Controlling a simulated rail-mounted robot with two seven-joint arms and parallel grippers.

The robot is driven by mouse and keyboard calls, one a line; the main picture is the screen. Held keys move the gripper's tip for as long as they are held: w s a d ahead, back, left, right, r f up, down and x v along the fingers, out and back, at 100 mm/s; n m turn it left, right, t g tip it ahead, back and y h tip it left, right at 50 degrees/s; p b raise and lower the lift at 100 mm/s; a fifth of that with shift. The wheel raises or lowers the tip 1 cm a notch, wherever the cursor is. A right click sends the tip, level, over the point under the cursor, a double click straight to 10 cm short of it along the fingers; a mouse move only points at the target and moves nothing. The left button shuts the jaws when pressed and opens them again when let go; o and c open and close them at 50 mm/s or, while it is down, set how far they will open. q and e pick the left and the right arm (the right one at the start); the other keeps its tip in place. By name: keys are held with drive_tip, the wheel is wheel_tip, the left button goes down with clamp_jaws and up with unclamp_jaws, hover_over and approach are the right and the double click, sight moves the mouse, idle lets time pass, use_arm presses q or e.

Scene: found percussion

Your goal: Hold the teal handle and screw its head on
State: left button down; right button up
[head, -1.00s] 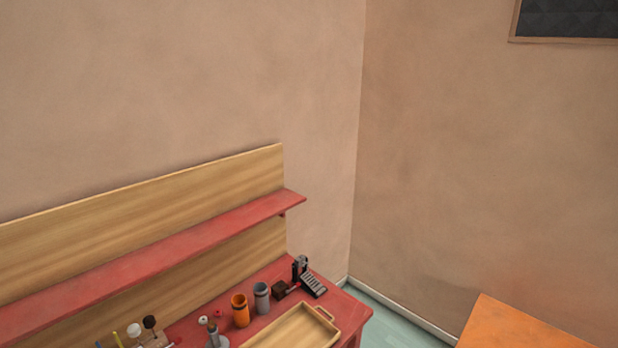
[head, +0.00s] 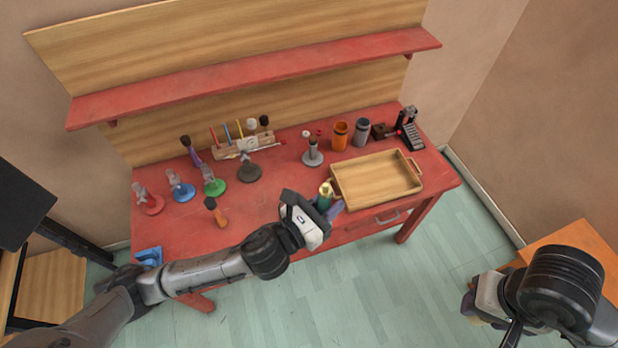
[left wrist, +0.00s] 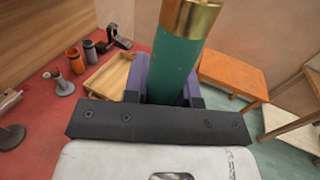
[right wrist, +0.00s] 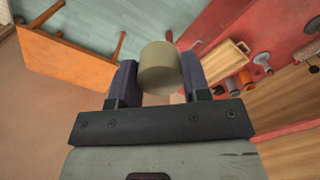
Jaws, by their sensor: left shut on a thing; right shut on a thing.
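My left gripper (head: 332,208) is shut on the teal handle (head: 323,203), over the front edge of the red bench. In the left wrist view the teal handle (left wrist: 175,62) stands up between the fingers, with a gold collar (left wrist: 190,15) at its upper end. No head is seen on that collar. My right gripper (right wrist: 158,82) is shut on a pale beige cylindrical head (right wrist: 160,68). In the head view the right gripper (head: 468,303) is at the lower right, well apart from the teal handle and away from the bench.
A wooden tray (head: 375,178) sits on the red bench (head: 270,203) just right of the left gripper. Several stands, an orange cup (head: 340,134), a grey cup (head: 361,131) and a rack (head: 243,147) are behind. An orange table (head: 580,240) is beside the right arm.

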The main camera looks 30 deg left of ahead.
use_arm(q)
drive_tip(key=d+f+m+g+h, duration=0.2)
drive_tip(key=d+f+m+h, duration=0.1)
drive_tip(key=d, duration=0.3)
drive_tip(key=shift+s+d+f+g+h, duration=0.2)
drive_tip(key=shift+f+g+h, duration=0.2)
drive_tip(key=shift+f+h, duration=0.45)
use_arm(e)
drive_tip(key=w+a+r+n, duration=0.1)
drive_tip(key=w+a+r, duration=0.1)
drive_tip(key=a+r, duration=0.35)
wheel_tip(320, 180, up, 5)
drive_tip(key=n, duration=0.2)
hover_over(325, 190)
drive_tip(key=d, duration=0.6)
drive_tip(key=shift+w+a+f, duration=0.1)
drive_tip(key=shift+w+f, duration=0.05)
drive_tip(key=shift+w, duration=0.1)
drive_tip(key=shift+f, duration=0.2)
drive_tip(key=shift+f, duration=1.85)
